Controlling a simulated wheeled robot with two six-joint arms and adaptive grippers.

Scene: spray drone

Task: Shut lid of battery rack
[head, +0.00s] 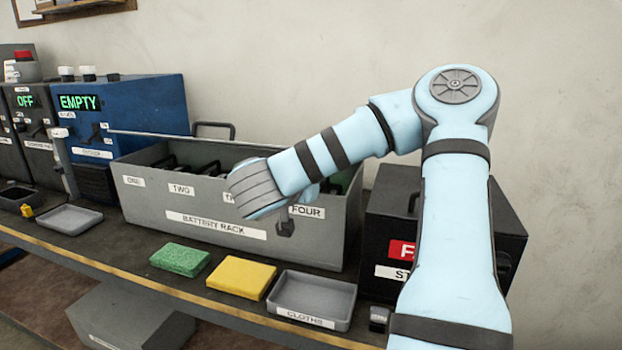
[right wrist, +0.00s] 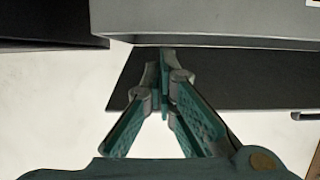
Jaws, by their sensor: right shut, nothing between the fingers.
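The grey battery rack (head: 150,200) stands on the bench in the head view, with slot labels and a small dark latch (head: 285,228) on its front. Its top is open, and dark batteries (head: 205,168) show inside. A thin grey edge (head: 160,135) along the rack's back looks like the raised lid, with a dark handle (head: 213,125) behind it. My right arm reaches over the rack and hides part of it. My right gripper (right wrist: 166,58) shows in the right wrist view, shut and empty, near a grey panel (right wrist: 210,18) that I cannot identify surely. My left gripper is out of view.
A blue box reading EMPTY (head: 150,103) stands left of the rack, and a black box (head: 510,235) stands right. A wall stands behind.

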